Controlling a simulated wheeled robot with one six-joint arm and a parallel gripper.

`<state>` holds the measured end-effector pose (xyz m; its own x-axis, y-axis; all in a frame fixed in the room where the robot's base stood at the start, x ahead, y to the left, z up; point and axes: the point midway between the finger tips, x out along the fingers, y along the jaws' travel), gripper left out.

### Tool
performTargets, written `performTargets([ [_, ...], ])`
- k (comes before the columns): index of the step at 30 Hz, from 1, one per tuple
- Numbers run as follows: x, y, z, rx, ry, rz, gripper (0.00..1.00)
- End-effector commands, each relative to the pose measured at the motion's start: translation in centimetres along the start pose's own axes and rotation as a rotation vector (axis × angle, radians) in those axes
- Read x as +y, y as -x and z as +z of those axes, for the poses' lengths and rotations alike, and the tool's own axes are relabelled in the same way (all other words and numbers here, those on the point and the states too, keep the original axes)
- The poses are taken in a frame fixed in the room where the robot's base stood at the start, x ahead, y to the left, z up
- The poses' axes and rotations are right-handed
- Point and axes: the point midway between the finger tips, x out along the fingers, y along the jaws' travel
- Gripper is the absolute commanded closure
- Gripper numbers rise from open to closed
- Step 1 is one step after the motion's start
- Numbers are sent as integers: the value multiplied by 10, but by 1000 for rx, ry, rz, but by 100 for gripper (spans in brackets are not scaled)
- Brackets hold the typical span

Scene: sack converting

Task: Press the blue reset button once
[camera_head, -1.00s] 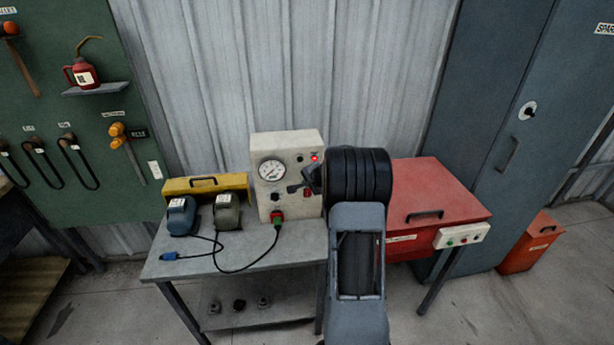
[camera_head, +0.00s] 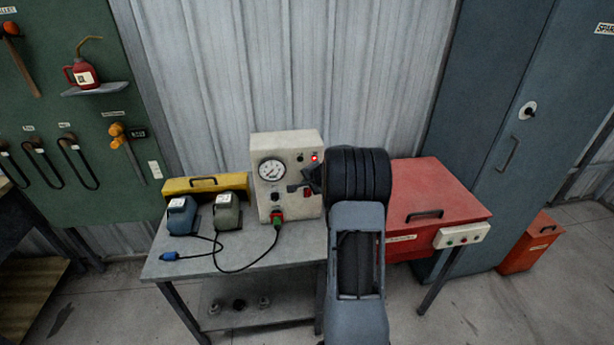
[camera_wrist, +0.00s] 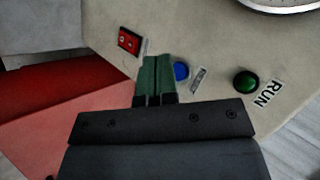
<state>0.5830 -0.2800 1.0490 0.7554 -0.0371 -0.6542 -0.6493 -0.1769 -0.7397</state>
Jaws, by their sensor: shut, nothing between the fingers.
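The blue button (camera_wrist: 181,71) is on the face of the cream control box (camera_head: 287,145). In the wrist view it shows just right of my fingertips, which cover its left edge. My gripper (camera_wrist: 156,66) is shut and empty, its green fingers pointing at the box face. I cannot tell whether the fingertips touch the button or the face. In the head view my gripper (camera_head: 308,182) is at the right part of the box front, and the blue button is hidden there.
A green button (camera_wrist: 246,82) labelled RUN and a red switch (camera_wrist: 129,41) flank the blue button. The box has a gauge (camera_head: 271,170) and a lit red lamp (camera_head: 314,158). A red cabinet (camera_head: 445,192) stands right; two battery-like blocks sit left on the bench (camera_head: 180,262).

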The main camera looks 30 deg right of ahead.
Motion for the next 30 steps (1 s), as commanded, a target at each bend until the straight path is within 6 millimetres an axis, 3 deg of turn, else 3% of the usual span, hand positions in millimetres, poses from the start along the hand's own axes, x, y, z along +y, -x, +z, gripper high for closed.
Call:
performTargets([
  [30, -5, -7, -5, 0, 1, -1, 100],
])
